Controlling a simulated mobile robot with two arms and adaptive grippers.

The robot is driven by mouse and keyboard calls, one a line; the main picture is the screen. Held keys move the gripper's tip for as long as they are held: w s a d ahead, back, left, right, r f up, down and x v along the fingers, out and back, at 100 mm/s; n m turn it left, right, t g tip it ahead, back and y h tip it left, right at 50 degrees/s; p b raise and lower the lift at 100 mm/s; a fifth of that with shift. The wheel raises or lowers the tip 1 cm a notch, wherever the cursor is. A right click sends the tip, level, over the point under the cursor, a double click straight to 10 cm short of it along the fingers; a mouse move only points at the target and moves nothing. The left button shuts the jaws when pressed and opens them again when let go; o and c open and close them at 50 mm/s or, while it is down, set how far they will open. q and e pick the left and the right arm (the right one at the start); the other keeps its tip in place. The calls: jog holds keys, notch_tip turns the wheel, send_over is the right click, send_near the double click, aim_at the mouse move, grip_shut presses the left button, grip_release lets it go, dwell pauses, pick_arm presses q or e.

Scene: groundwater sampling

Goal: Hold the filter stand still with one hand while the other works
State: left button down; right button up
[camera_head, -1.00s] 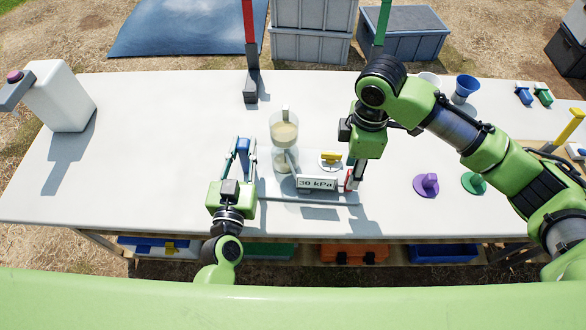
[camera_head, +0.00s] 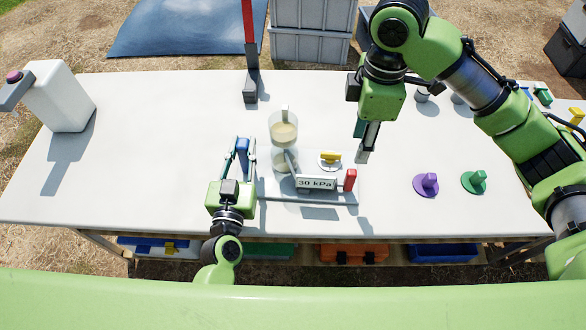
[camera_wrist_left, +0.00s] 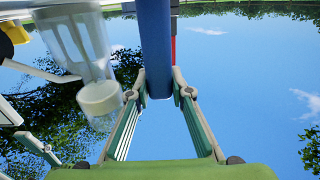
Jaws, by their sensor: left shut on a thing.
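The filter stand has a pale flat base (camera_head: 275,190), clear cylinders (camera_head: 283,130) with cloudy tan liquid, and a sign (camera_head: 317,183) reading 30 kPa. A yellow-handled valve (camera_head: 330,157) and an upright red handle (camera_head: 350,180) are at its right side. My left gripper (camera_head: 245,152) is shut on the stand's blue post (camera_head: 242,146) at its left side. The left wrist view shows the blue post (camera_wrist_left: 156,45) between the fingers, with a clear cylinder (camera_wrist_left: 75,45) beside it. My right gripper (camera_head: 362,158) hangs right of the stand, apart from the red handle; its jaw opening is unclear.
Purple (camera_head: 426,185) and green (camera_head: 474,182) knobbed discs lie to the right. A white container (camera_head: 60,97) stands at the far left, and a red post (camera_head: 250,40) at the back edge. The table between container and stand is clear.

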pick_arm(q)
jog(key=c, duration=1.7)
grip_release()
jog(key=s, duration=1.2)
jog(key=shift+a, duration=0.35)
